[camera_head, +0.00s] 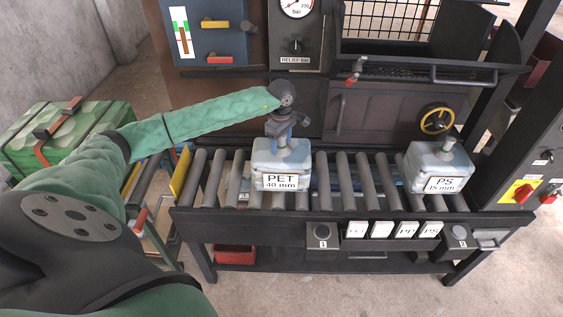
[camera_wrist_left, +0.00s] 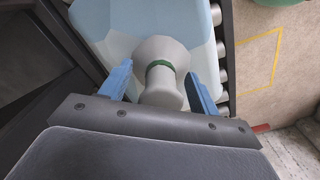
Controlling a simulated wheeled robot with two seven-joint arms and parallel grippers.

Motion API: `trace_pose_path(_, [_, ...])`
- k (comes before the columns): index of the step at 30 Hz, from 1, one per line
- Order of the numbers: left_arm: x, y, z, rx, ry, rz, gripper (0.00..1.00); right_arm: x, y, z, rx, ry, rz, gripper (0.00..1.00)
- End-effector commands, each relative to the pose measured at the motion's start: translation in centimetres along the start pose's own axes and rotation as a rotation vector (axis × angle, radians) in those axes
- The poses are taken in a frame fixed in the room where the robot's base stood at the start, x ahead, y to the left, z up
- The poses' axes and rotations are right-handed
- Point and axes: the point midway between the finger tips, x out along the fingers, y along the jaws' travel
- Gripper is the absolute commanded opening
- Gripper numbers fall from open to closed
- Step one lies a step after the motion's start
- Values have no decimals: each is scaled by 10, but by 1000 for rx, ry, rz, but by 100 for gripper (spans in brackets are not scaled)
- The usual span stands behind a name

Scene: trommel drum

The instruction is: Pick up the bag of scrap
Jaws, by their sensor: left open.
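A pale blue bag of scrap (camera_head: 268,159) labelled "PET 40 mm" stands upright on the roller conveyor (camera_head: 344,180). My left gripper (camera_head: 284,134) is above it, pointing down at its neck. In the left wrist view the bag's grey knob-like neck (camera_wrist_left: 161,92), with a green band, sits between the two blue fingers of the open gripper. Gaps show beside the neck, so the fingers do not look closed on it. A second pale bag (camera_head: 432,164), labelled "PS 45 mm", stands further right on the rollers. My right gripper is not in view.
Behind the conveyor stand a dark machine front with a yellow handwheel (camera_head: 436,120) and a pressure gauge (camera_head: 297,5). A green case (camera_head: 70,135) is at the left. Buttons and white label plates (camera_head: 382,230) line the conveyor's front. Rollers between the bags are clear.

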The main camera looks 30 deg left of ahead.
Motion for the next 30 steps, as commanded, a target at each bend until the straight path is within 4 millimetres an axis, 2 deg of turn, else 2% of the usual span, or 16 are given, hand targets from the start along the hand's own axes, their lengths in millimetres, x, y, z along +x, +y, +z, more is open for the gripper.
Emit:
trace_pose_path(11, [6,0,0,1,0,0,62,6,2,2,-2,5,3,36])
trace_pose_path(21, [6,0,0,1,0,0,0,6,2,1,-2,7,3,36])
trace_pose_path(30, [5,0,0,1,0,1,0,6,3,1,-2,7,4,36])
